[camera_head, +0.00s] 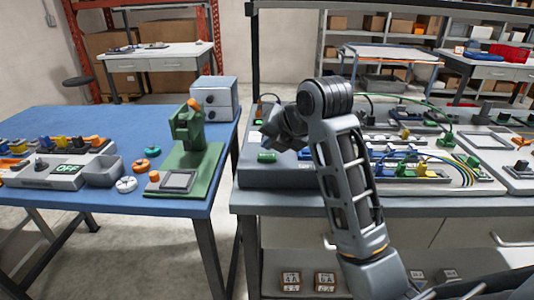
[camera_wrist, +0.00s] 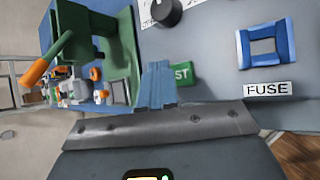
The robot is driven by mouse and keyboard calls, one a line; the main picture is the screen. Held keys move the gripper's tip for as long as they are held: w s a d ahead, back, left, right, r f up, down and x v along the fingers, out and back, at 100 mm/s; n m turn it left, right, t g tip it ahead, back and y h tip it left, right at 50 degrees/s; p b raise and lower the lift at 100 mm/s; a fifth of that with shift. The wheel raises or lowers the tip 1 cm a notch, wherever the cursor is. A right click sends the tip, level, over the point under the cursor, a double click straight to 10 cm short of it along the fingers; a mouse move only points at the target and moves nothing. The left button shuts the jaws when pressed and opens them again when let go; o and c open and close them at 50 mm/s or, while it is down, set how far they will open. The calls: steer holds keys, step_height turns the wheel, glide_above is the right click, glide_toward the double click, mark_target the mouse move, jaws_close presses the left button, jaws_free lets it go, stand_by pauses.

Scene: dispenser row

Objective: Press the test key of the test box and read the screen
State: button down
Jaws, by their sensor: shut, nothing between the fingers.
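The test box (camera_head: 290,178) is a grey box at the left end of the right-hand bench. Its green test key (camera_head: 266,156) shows just below my gripper (camera_head: 272,142). In the wrist view the key (camera_wrist: 182,76) shows only the letters "ST"; my shut, empty fingers (camera_wrist: 159,86) cover its left part. I cannot tell whether the fingertips touch the key. A black knob (camera_wrist: 166,10) and a blue fuse holder (camera_wrist: 263,45) above a FUSE label (camera_wrist: 267,89) are on the same panel. I cannot make out any reading of the box's screen.
My arm hides part of the bench. Right of the box are boards with coloured plugs and wires (camera_head: 420,165). A gap separates table and bench.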

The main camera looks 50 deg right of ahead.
mark_target(270, 157)
steer(key=shift+r, duration=0.1)
step_height(270, 157, up, 5)
steer(key=p, duration=0.4)
steer(key=shift+p, duration=0.3)
stand_by(0.6)
